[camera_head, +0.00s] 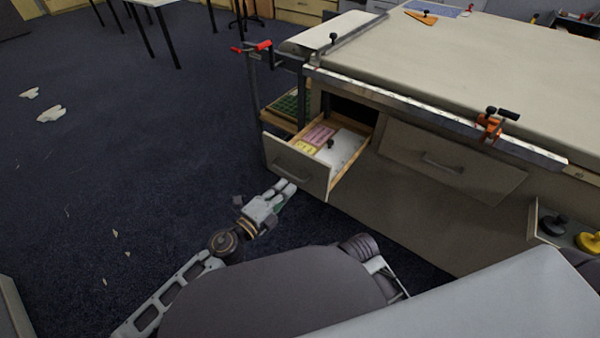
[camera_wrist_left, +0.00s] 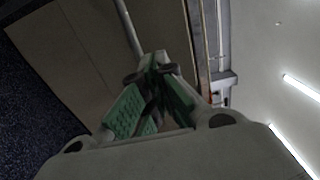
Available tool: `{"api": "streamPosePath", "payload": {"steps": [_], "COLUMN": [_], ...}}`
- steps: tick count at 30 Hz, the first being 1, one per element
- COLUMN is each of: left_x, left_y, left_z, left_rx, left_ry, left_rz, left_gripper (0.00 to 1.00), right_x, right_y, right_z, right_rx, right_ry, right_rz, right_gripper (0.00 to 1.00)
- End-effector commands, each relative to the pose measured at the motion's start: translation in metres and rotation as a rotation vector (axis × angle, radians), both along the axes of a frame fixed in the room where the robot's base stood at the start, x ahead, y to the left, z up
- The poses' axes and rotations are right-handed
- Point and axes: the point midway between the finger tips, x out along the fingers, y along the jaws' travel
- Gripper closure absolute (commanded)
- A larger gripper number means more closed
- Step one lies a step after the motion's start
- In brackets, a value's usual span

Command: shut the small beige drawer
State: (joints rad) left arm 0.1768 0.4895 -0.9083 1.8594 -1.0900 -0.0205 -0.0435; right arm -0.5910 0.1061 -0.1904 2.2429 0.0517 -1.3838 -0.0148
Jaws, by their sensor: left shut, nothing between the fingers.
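The small beige drawer (camera_head: 298,169) is pulled out of the long bench in the head view, with its front panel facing the lower left. Papers, a pink card and a yellow card lie inside it. My left gripper (camera_head: 287,187) is shut and empty, low in front of the drawer's front panel. I cannot tell from the head view whether it touches the panel. In the left wrist view the green-padded fingers (camera_wrist_left: 157,75) are together, with a beige panel (camera_wrist_left: 85,50) and a bar-like handle (camera_wrist_left: 129,28) just beyond them. My right gripper is not in view.
A red-handled clamp (camera_head: 255,47) stands at the bench's left end. Dark carpet (camera_head: 120,150) at the left is mostly free.

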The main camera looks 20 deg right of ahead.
Motion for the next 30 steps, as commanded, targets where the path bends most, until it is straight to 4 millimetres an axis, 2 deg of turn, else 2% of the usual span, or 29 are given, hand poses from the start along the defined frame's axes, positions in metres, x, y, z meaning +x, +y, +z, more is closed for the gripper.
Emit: {"api": "streamPosePath", "payload": {"steps": [10,21,30], "left_x": [0.018,0.038,0.046], "left_y": [-0.023,-0.048,-0.06], "left_z": [0.0,0.001,0.0], "left_rx": [0.0,0.0,0.001], "left_ry": [-0.001,-0.001,-0.001], "left_rz": [0.0,0.0,0.0], "left_gripper": [1.0,1.0,1.0], "right_x": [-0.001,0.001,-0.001], "right_y": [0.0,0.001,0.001], "right_z": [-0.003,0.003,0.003], "right_rx": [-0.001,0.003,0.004], "right_ry": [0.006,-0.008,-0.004], "right_rz": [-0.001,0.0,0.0], "right_gripper": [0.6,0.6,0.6]}}
